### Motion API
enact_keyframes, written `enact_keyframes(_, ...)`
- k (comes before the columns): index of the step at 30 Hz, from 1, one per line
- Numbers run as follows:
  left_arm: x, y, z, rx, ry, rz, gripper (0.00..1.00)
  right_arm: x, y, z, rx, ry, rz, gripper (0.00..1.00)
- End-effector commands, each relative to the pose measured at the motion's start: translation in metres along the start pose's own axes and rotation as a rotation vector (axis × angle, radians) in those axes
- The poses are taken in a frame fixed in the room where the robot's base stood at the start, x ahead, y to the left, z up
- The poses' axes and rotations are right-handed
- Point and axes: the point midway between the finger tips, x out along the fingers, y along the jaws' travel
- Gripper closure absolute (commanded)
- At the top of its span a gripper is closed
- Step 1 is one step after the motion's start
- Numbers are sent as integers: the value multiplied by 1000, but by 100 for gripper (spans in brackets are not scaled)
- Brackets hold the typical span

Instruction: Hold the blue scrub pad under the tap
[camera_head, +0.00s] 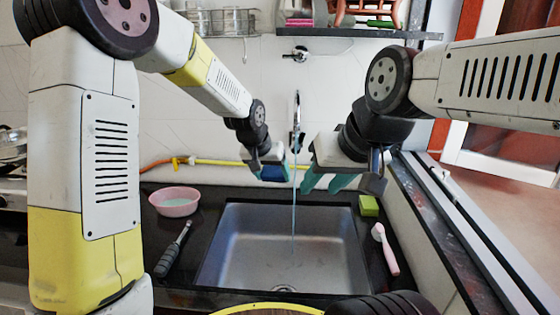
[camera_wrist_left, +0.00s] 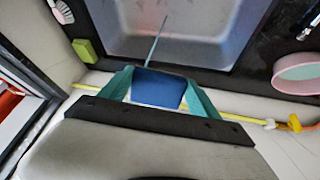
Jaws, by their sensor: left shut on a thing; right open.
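The blue scrub pad (camera_wrist_left: 158,90) sits between the two teal fingers of my left gripper (camera_wrist_left: 160,84), which is shut on it. In the head view my left gripper (camera_head: 272,176) holds the pad just left of the water stream, above the sink's back edge. The tap (camera_head: 297,118) is on the back wall and a thin stream of water (camera_head: 294,215) falls from it into the sink (camera_head: 235,240). In the left wrist view the stream (camera_wrist_left: 157,38) meets the pad's far edge; I cannot tell whether they touch. My right gripper (camera_head: 327,183) is open and empty, right of the stream.
A pink bowl (camera_head: 174,203) and a dark-handled brush (camera_head: 173,250) lie left of the sink. A green sponge (camera_head: 369,206) and a pink brush (camera_head: 385,250) lie right of it. A yellow hose (camera_head: 220,163) runs behind. A shelf (camera_head: 350,33) hangs above the tap.

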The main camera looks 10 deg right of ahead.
Motion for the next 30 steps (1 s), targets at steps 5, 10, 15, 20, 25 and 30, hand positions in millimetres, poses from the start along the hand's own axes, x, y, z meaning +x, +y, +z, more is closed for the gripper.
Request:
enact_keyframes(5,0,0,0,0,0,0,93,0,0,0,0,0,0,58)
enact_keyframes(10,0,0,0,0,0,0,93,0,0,0,0,0,0,58)
enact_keyframes(15,-6,-1,2,-1,1,0,93,0,0,0,0,0,0,58)
enact_keyframes(20,-22,-2,8,-1,1,0,93,0,0,0,0,0,0,58)
enact_keyframes(25,-38,-4,14,0,2,0,93,0,0,0,0,0,0,58)
enact_keyframes(30,-52,-6,21,0,1,-1,93,0,0,0,0,0,0,58)
